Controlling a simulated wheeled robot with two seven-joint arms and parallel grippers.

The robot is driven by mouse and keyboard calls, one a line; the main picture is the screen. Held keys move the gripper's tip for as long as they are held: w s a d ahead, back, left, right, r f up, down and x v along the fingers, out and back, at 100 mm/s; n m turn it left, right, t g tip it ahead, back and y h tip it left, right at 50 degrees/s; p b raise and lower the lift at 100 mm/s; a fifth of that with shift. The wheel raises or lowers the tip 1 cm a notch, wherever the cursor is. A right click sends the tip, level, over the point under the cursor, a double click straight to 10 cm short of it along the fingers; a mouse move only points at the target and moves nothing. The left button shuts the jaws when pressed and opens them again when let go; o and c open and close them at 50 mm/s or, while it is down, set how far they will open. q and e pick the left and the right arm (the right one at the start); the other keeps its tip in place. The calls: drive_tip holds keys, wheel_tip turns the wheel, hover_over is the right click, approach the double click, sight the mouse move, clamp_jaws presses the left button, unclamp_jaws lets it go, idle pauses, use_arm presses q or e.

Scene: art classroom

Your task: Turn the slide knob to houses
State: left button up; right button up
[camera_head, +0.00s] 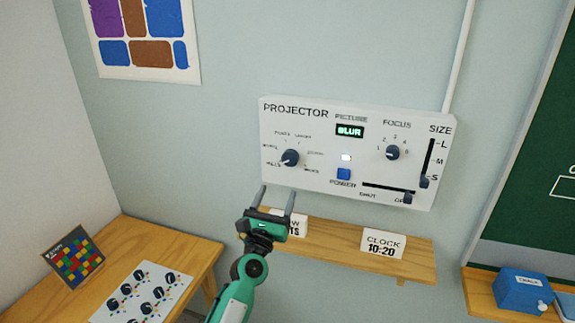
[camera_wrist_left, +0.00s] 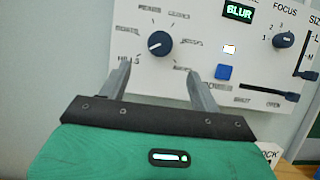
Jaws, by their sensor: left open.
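The slide knob (camera_head: 290,158) is a dark round dial on the left half of the white projector panel (camera_head: 318,185). Small labels ring it, mostly too blurred to read. In the left wrist view the knob (camera_wrist_left: 161,44) has a light pointer mark toward its lower left, near the label HILLS. My left gripper (camera_head: 277,194) is open and empty, just below the knob and in front of the panel's lower edge. In the left wrist view its two fingers (camera_wrist_left: 158,74) stand apart below the knob, not around it. My right gripper is not in view.
The panel also has a focus knob (camera_head: 393,153), a blue power button (camera_head: 344,174), a lit BLUR display (camera_head: 350,131) and a size slider (camera_head: 425,181). Below are a wooden shelf (camera_head: 335,240) with cards, one reading CLOCK 10:20 (camera_head: 382,245), and a table (camera_head: 195,249) at left.

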sight(289, 162)
use_arm(q)
drive_tip(key=x, duration=1.1)
drive_tip(key=shift+b, duration=0.3)
drive_tip(key=shift+f, duration=0.1)
drive_tip(key=c, duration=1)
